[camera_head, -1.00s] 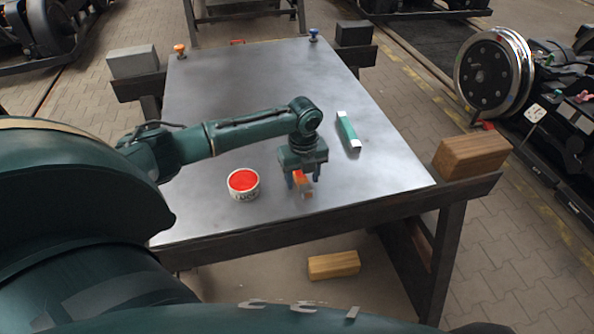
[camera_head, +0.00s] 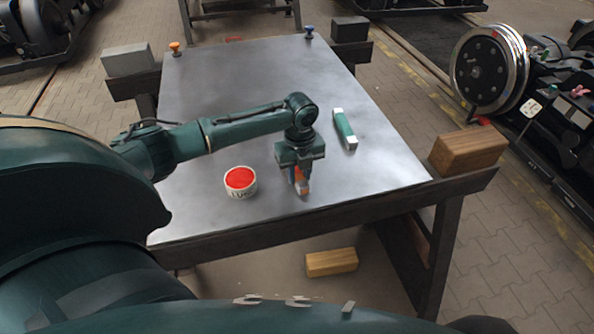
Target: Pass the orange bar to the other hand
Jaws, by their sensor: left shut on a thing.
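The orange bar (camera_head: 303,188) is small and partly hidden under my left gripper, close to the table's near edge. My left gripper (camera_head: 299,180) points down from the arm that comes in from the left and is shut on the bar. I cannot tell whether the bar touches the table top or hangs just above it. My right gripper is not in view.
The grey metal table (camera_head: 240,95) carries a white tub with red contents (camera_head: 240,181) left of the gripper and a green-and-white block (camera_head: 344,129) to its right. Orange (camera_head: 175,48) and blue (camera_head: 309,32) knobs stand at the far corners. Mid-table is clear.

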